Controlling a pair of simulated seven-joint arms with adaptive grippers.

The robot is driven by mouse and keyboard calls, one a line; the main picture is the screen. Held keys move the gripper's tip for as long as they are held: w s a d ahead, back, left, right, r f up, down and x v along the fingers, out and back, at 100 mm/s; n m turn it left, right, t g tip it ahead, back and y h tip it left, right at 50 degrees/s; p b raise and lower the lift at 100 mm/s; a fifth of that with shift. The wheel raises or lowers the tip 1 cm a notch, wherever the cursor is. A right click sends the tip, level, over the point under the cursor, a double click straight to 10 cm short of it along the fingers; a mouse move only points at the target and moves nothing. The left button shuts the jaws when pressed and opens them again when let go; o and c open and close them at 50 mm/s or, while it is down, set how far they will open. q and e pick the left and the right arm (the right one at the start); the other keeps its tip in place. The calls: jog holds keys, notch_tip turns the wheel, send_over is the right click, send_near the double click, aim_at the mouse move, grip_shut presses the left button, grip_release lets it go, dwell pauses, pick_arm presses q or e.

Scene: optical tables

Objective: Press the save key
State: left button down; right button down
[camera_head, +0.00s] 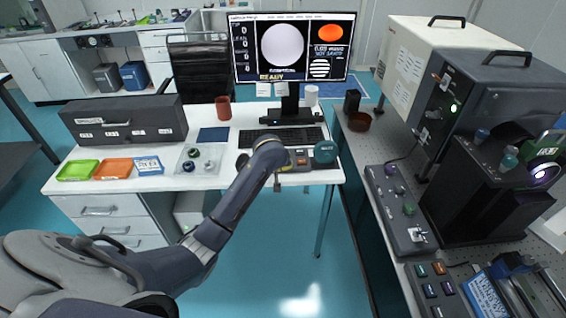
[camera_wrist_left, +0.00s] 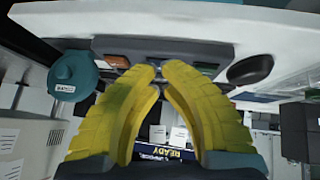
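A small grey key box (camera_head: 301,160) with coloured keys sits at the desk's front edge. In the left wrist view the key box (camera_wrist_left: 165,50) lies just beyond my fingertips, with an orange-brown key (camera_wrist_left: 116,60) and a green key (camera_wrist_left: 206,66) at its sides. The fingers hide part of its middle. No key label is readable, so I cannot tell which is the save key. My right gripper is not in view.
A teal round object (camera_head: 325,152) stands right of the key box, and a dark mouse (camera_head: 243,161) lies left of it. A keyboard (camera_head: 281,138) and a monitor (camera_head: 292,48) reading READY are behind. A clear tray (camera_head: 200,158) is farther left.

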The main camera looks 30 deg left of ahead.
pick_arm(q)
jog(key=w+a+r+n, duration=0.2)
jog(key=w+r+n, duration=0.2)
jog(key=w+r, duration=0.4)
jog(key=shift+a+h, duration=0.3)
jog(key=shift+f, duration=4.4)
jog(key=shift+f, duration=0.25)
jog(key=shift+f, duration=0.2)
jog(key=shift+f, duration=0.45)
jog(key=shift+r, duration=0.9)
